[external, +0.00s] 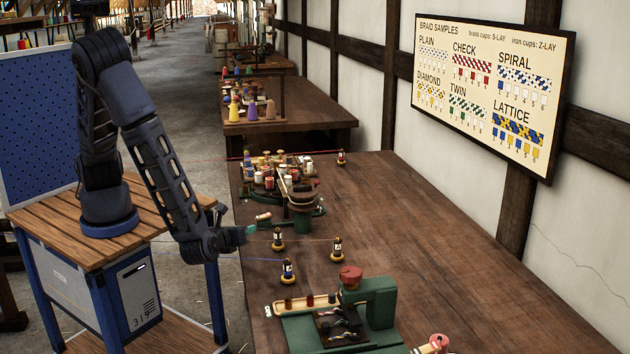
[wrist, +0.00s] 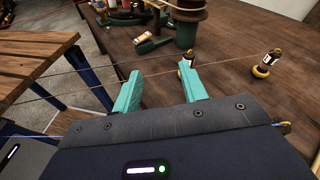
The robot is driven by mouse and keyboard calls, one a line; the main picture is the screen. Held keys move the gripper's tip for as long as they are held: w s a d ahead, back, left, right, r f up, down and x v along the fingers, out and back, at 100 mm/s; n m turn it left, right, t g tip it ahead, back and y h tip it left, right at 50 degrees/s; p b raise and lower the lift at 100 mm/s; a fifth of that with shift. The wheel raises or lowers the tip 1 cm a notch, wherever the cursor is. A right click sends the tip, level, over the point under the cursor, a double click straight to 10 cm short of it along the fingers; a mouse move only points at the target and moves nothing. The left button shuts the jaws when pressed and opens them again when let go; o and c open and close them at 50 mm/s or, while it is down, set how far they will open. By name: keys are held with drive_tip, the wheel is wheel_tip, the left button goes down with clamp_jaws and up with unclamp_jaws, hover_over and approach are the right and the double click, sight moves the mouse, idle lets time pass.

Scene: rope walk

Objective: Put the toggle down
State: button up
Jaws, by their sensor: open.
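My gripper (external: 246,235) is at the left edge of the long wooden table, beside the bobbins. In the wrist view its two teal fingers (wrist: 163,80) are spread apart with nothing held between them. I cannot tell for sure which thing is the toggle. A small cream and orange cylinder (external: 263,217) lies on a green piece beyond my fingers; it also shows in the wrist view (wrist: 146,38). Small dark bobbins with labels and yellow bases stand upright near my gripper: one (external: 278,238) just right of it, one nearer (external: 288,270), one farther right (external: 337,248).
Thin threads run across the table edge near my fingers. A green machine with a red knob (external: 350,277) stands at the front. A green-based winder (external: 302,200) and many spools stand behind. A sample board (external: 490,90) hangs on the wall.

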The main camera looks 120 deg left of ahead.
drive_tip(key=s+d+r+n+t+h, duration=0.2)
drive_tip(key=s+d+r+n+h, duration=0.2)
drive_tip(key=s+r, duration=0.4)
drive_tip(key=s+d+r+n+t+h, duration=0.3)
drive_tip(key=s+r, duration=0.6)
drive_tip(key=r, duration=0.3)
drive_tip(key=s+d+r+n+t+h, duration=0.2)
drive_tip(key=s+d+r+n+h, duration=0.3)
drive_tip(key=s+r+h, duration=0.3)
wheel_tip(320, 180, up, 3)
drive_tip(key=shift+s+f+n+t, duration=0.2)
drive_tip(key=shift+s+n+t, duration=0.1)
drive_tip(key=shift+n, duration=0.4)
